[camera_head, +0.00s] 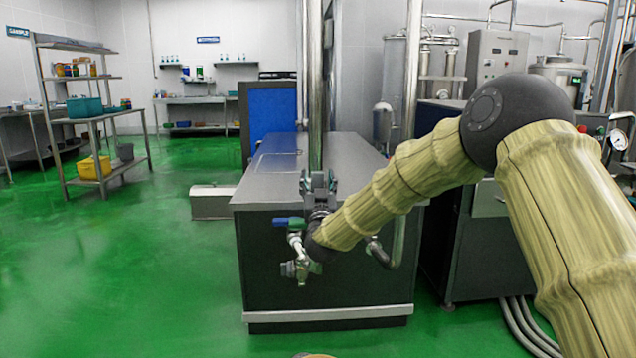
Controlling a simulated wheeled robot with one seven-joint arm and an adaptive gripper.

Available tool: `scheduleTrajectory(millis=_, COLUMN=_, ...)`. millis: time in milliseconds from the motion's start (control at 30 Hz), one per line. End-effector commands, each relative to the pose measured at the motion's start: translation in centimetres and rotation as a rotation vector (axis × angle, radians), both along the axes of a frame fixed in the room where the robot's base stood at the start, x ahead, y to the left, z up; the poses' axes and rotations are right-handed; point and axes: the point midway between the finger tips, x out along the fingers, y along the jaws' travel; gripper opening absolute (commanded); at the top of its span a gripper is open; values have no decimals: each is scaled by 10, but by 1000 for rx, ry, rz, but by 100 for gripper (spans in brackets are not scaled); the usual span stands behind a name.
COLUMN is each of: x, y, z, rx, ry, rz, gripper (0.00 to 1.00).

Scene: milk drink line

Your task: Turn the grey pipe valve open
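My gripper (319,184) is in front of a vertical steel pipe (316,95), just over the front edge of a dark machine cabinet. Its fingers are small and dark, and grey parts show between them; I cannot tell whether it holds anything. A pipe fitting (296,243) with a blue lever (288,222) is just below and left of my gripper, beside my dark wrist. A grey metal valve piece (301,270) is at the lower end of this fitting. My wrist and gripper hide part of the pipework, so I cannot make out the grey valve's handle.
The dark cabinet (285,270) stands directly below and behind my gripper. A curved steel pipe (385,255) is to its right, below my arm. A control cabinet (496,60) and tanks stand at the back right. Green floor (130,260) is clear on the left.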

Motion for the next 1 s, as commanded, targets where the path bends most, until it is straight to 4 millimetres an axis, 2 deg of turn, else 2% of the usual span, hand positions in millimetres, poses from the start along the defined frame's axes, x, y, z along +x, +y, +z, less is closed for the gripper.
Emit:
scheduleTrajectory(millis=267, x=-10, y=-1, z=-4, rx=-1, ry=0, rz=1, gripper=55)
scheduleTrajectory(millis=700, x=-78, y=-12, z=-33, rx=-2, ry=2, rz=1, gripper=55)
scheduleTrajectory(millis=1000, x=-106, y=-16, z=-45, rx=0, ry=0, rz=0, gripper=55)
